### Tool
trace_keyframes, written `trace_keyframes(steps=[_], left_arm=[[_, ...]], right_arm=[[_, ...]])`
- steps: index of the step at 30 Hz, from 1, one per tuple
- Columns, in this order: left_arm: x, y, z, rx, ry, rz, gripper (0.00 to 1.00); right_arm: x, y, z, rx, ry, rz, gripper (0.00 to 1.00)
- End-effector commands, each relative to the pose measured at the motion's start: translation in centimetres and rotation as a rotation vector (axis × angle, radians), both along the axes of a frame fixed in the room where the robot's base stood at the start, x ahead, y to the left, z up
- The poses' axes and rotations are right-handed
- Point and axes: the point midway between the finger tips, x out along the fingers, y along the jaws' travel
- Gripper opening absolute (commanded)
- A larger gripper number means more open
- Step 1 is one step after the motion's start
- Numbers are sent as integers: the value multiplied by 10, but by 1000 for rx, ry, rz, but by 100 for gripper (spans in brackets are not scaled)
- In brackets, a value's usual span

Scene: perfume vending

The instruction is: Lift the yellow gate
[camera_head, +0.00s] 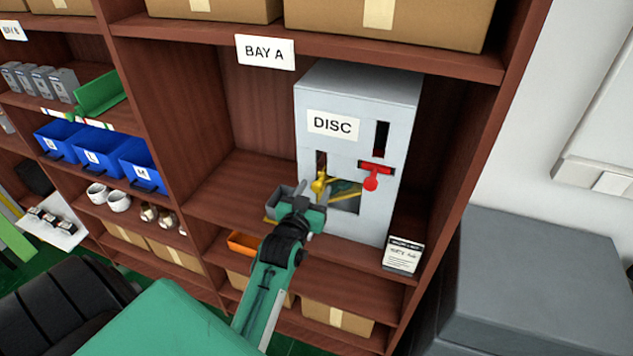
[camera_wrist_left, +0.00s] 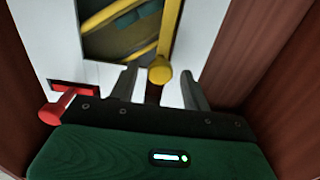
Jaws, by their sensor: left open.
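The grey-white dispenser (camera_head: 345,98) labelled DISC stands on the BAY A shelf. A yellow gate with a round knob (camera_head: 319,184) is at the lower left of its front, beside an opening with yellow bars. My left gripper (camera_head: 309,198) is open right in front of the knob. In the left wrist view the yellow knob (camera_wrist_left: 160,70) lies between the two fingers (camera_wrist_left: 159,84), with a visible gap on both sides. A red lever (camera_head: 371,180) sits to the upper right of the gate; the red knob also shows in the left wrist view (camera_wrist_left: 52,113).
A small grey tray (camera_head: 273,208) is beside the gripper at the dispenser's lower left. An orange tray (camera_head: 243,244) lies on the shelf below. A printed card (camera_head: 403,255) stands at the lower right. Brown shelf walls enclose the bay.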

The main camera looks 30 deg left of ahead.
Motion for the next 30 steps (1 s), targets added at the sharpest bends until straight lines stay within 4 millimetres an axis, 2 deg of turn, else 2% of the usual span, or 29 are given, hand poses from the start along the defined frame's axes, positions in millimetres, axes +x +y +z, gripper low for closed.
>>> trace_keyframes(steps=[6,16,23,24,30], left_arm=[[19,5,1,0,-1,0,48],[21,5,-1,0,0,0,48],[21,5,0,0,0,0,3],[21,5,0,0,0,0,0],[21,5,3,0,0,0,0]], right_arm=[[-1,0,7,0,1,0,49],[-2,0,6,0,2,0,49],[-2,0,6,0,2,0,49],[-2,0,6,0,2,0,49],[-2,0,9,-1,3,0,49]])
